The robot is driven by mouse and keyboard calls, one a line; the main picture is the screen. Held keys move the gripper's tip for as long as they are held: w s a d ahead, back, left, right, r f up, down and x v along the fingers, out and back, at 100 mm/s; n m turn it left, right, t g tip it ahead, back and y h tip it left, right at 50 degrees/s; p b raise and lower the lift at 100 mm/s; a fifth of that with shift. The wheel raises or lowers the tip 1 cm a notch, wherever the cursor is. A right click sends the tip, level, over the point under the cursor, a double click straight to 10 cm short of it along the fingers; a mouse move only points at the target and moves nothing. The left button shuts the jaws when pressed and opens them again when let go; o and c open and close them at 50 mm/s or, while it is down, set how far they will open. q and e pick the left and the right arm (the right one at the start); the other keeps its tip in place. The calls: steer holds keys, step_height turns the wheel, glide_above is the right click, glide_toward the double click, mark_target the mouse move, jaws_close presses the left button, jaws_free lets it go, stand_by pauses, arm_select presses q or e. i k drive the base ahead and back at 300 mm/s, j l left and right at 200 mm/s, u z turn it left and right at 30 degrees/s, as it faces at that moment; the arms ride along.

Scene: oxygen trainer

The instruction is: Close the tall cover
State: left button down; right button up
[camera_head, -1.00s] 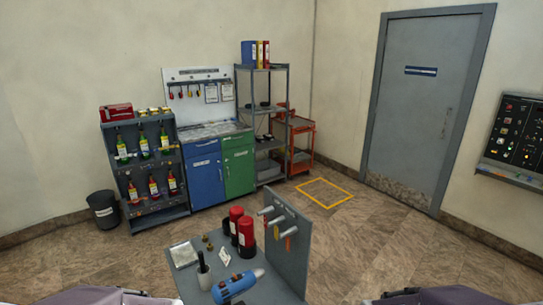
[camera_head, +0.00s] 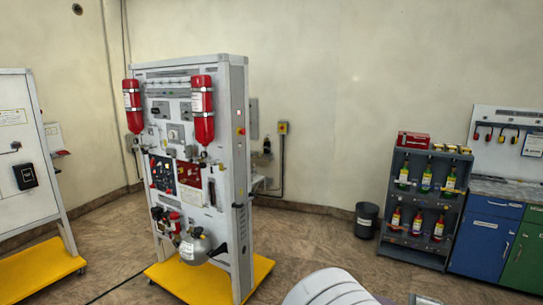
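The oxygen trainer (camera_head: 238,150) is a tall grey upright panel on a yellow base (camera_head: 262,272), left of the middle in the head view. Red cylinders hang on its upper left (camera_head: 133,106) and upper right (camera_head: 203,110). Lower on its face are a dark component area (camera_head: 162,173), a red area beside it, and a grey rounded tank (camera_head: 195,247). I cannot make out which part is the tall cover, or whether it stands open. Neither gripper shows; only a pale part of my own arm is at the bottom edge.
A second white panel (camera_head: 20,180) on a yellow base stands at the far left. A black bin (camera_head: 366,220), a bottle rack (camera_head: 425,205) and blue and green cabinets (camera_head: 484,240) stand at the right. Open floor lies between the trainer and the rack.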

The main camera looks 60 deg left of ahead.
mark_target(189, 151)
steer(key=k+j, duration=0.15)
steer(key=j, duration=0.25)
steer(key=k+j+u, duration=0.1)
steer(key=j, duration=0.25)
steer(key=k+j, duration=0.25)
steer(key=j, duration=0.15)
steer(key=k+j, duration=0.15)
steer(key=j, duration=0.25)
steer(key=k+j+u, duration=0.1)
steer(key=j, duration=0.3)
steer(key=k+j, duration=0.25)
steer(key=j, duration=0.2)
steer(key=k+j, duration=0.15)
steer(key=j, duration=0.25)
steer(key=k+j, duration=0.15)
steer(key=j, duration=0.55)
steer(key=k+j+u, duration=0.15)
steer(key=j, duration=0.5)
steer(key=k+j, duration=0.2)
steer(key=j, duration=0.5)
steer(key=k+j+u, duration=0.15)
steer(key=j, duration=0.55)
steer(key=k+j, duration=0.1)
steer(key=j, duration=0.6)
steer(key=k+j+u, duration=0.15)
steer(key=j, duration=0.6)
steer(key=i, duration=0.05)
